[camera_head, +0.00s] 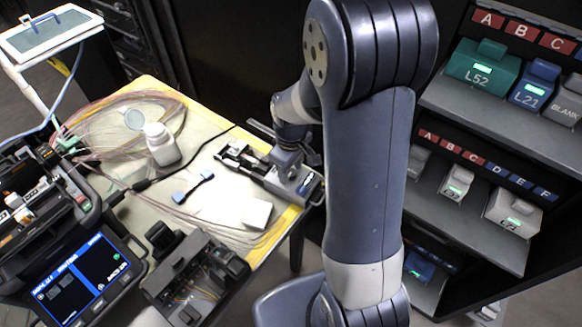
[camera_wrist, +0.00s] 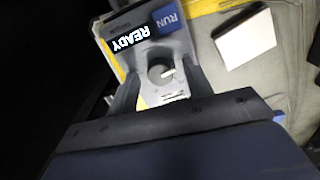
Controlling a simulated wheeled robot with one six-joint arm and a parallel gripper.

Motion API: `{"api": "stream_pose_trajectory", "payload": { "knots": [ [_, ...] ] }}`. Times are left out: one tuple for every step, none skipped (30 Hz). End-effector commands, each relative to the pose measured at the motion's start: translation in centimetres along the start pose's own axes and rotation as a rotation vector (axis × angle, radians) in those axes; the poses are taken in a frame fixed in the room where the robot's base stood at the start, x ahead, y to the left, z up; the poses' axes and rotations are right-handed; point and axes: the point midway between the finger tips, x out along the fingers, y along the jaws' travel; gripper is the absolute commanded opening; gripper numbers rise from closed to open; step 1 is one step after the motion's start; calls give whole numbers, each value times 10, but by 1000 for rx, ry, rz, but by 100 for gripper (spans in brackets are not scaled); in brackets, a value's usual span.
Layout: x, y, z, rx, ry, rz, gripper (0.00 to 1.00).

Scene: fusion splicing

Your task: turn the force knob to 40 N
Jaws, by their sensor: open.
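The grey device (camera_head: 308,190) sits at the right corner of the table, and its long bed reaches to the upper left. In the wrist view its panel (camera_wrist: 120,68) shows a READY display (camera_wrist: 130,38) and a blue RUN button (camera_wrist: 168,19). A round dark knob (camera_wrist: 158,68) with a small white mark lies on this panel. My gripper (camera_wrist: 160,84) is open, with one finger on each side of the knob. I cannot tell whether the fingers touch it. In the head view my gripper (camera_head: 288,158) is over the device's right end. The force scale cannot be read.
A white pad (camera_head: 257,214) lies in front of the device, and a blue tool (camera_head: 193,187) lies to its left. A white bottle (camera_head: 161,145) and loose fibres stand further left. A splicer with a screen (camera_head: 80,280) is at lower left. Shelves (camera_head: 470,165) stand right.

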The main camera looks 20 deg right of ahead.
Motion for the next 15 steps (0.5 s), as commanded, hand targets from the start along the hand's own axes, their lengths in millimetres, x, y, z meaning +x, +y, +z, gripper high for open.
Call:
{"api": "stream_pose_trajectory", "payload": {
  "knots": [
    [0, 0, 0, 0, 0, 0, 48],
    [0, 0, 0, 0, 0, 0, 48],
    [0, 0, 0, 0, 0, 0, 48],
    [0, 0, 0, 0, 0, 0, 46],
    [0, 0, 0, 0, 0, 0, 44],
    [0, 0, 0, 0, 0, 0, 41],
    [0, 0, 0, 0, 0, 0, 38],
    [0, 0, 0, 0, 0, 0, 36],
    [0, 0, 0, 0, 0, 0, 33],
    [0, 0, 0, 0, 0, 0, 30],
    [0, 0, 0, 0, 0, 0, 28],
    [0, 0, 0, 0, 0, 0, 24],
    [0, 0, 0, 0, 0, 0, 22],
    [0, 0, 0, 0, 0, 0, 19],
    [0, 0, 0, 0, 0, 0, 16]
  ]
}}
